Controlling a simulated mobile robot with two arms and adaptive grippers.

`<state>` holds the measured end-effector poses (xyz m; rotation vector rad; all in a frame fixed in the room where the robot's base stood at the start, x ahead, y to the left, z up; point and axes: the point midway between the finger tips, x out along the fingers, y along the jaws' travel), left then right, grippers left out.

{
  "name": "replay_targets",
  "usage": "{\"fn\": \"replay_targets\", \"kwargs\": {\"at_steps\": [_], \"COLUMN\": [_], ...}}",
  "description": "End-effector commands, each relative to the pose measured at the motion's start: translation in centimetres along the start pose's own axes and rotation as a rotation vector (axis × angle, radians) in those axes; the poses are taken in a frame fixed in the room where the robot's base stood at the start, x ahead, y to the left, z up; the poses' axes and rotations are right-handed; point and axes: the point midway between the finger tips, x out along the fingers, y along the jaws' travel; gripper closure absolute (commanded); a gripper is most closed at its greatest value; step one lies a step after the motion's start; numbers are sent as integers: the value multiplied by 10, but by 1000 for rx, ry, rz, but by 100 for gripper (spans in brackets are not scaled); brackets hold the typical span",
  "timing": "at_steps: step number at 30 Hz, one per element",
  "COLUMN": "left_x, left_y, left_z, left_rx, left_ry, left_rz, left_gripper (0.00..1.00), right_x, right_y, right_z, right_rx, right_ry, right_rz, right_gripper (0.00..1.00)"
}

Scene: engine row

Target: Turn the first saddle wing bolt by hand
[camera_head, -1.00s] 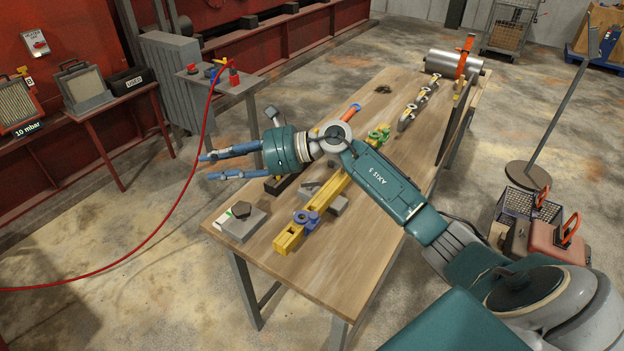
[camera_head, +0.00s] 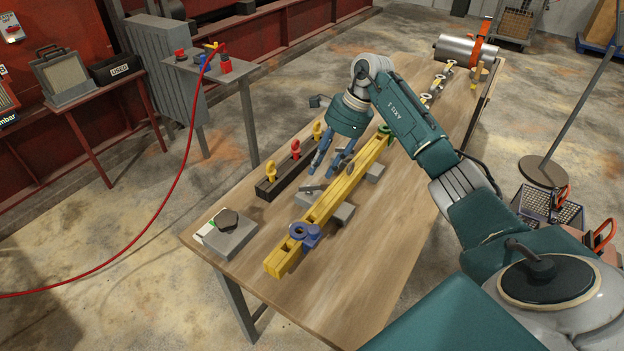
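A long yellow beam (camera_head: 338,195) lies on blocks along the wooden table (camera_head: 345,262). A blue saddle (camera_head: 312,240) with a round top part sits near its front end. A green saddle (camera_head: 385,132) sits farther back, partly covered by my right arm. I cannot clearly make out a wing bolt on either saddle. My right gripper (camera_head: 327,172) points down over the table, left of the beam, between the two saddles. Its fingers are apart, with nothing seen between them; whether the tips touch anything is unclear. My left gripper is not in view.
A dark rail (camera_head: 283,180) with red and yellow pegs stands left of the beam, near my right gripper. A grey block with a dark hex knob (camera_head: 227,220) sits at the front left corner. A metal cylinder (camera_head: 462,50) lies at the far end. The front right tabletop is clear.

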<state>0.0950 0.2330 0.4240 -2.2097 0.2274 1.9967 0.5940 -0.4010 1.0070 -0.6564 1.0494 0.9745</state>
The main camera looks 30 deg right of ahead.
Motion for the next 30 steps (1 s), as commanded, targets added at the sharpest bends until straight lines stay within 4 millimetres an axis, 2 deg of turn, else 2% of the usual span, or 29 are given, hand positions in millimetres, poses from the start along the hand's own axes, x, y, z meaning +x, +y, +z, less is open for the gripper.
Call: {"fn": "replay_targets", "kwargs": {"at_steps": [1,3,6,10,15,17,23,27,28,30], "left_x": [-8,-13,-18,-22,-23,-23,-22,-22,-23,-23], "left_y": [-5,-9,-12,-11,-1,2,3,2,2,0], "left_z": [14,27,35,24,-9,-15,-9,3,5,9], "left_rx": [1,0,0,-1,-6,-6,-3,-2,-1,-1], "left_ry": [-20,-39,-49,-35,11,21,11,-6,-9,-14], "left_rz": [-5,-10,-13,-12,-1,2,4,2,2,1], "left_gripper": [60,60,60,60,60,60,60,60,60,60], "right_x": [9,23,41,58,69,70,70,70,70,70], "right_y": [2,2,2,0,0,0,0,0,0,0], "right_z": [2,2,2,2,1,1,1,1,1,1], "right_rx": [3,2,3,3,1,1,1,1,1,1], "right_ry": [-2,-2,-3,-3,-2,-2,-2,-2,-2,-3], "right_rz": [6,6,4,1,0,-1,-1,-1,-1,-2], "right_gripper": [70,70,70,70,70,70,70,96,100,100]}}
